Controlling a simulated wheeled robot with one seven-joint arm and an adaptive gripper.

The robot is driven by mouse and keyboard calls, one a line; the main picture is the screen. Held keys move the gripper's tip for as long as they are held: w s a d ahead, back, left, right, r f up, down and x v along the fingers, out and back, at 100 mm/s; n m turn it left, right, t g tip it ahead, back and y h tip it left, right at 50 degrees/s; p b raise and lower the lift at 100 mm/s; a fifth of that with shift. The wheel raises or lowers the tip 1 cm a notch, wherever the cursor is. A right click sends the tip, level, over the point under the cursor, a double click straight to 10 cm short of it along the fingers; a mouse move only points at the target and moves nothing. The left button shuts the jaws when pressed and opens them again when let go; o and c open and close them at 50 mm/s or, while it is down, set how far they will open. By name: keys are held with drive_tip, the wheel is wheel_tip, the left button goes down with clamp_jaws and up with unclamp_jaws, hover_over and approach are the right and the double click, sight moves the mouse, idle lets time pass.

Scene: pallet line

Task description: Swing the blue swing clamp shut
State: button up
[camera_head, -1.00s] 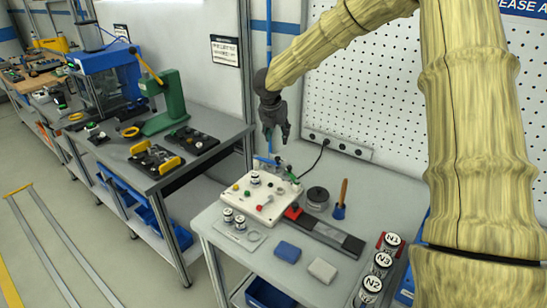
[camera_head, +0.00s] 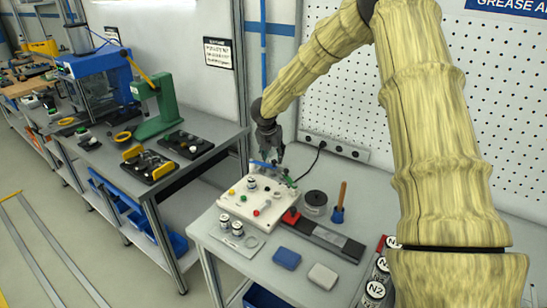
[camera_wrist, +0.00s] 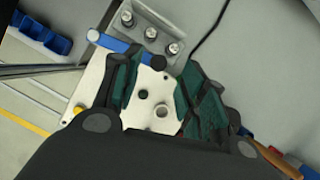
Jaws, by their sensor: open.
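The blue swing clamp (camera_head: 264,165) is at the back edge of the white fixture plate (camera_head: 232,203) on the near table. In the wrist view its blue arm (camera_wrist: 122,47) reaches across the plate's far edge and ends in a dark tip. My gripper (camera_head: 267,160) points down just above the clamp. In the wrist view my gripper (camera_wrist: 150,82) has its two green-padded fingers apart, with plate and holes visible between them. The left finger is close beside the blue arm; whether they touch I cannot tell.
A metal bracket with several bolts (camera_wrist: 150,30) stands behind the clamp. Labelled cylinders (camera_head: 374,290) stand at the right.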

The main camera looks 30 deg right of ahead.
sight(274, 161)
drive_tip(key=shift+p+x, duration=0.45)
drive_tip(key=shift+x, duration=1.35)
drive_tip(key=shift+a, duration=0.1)
clamp_jaws()
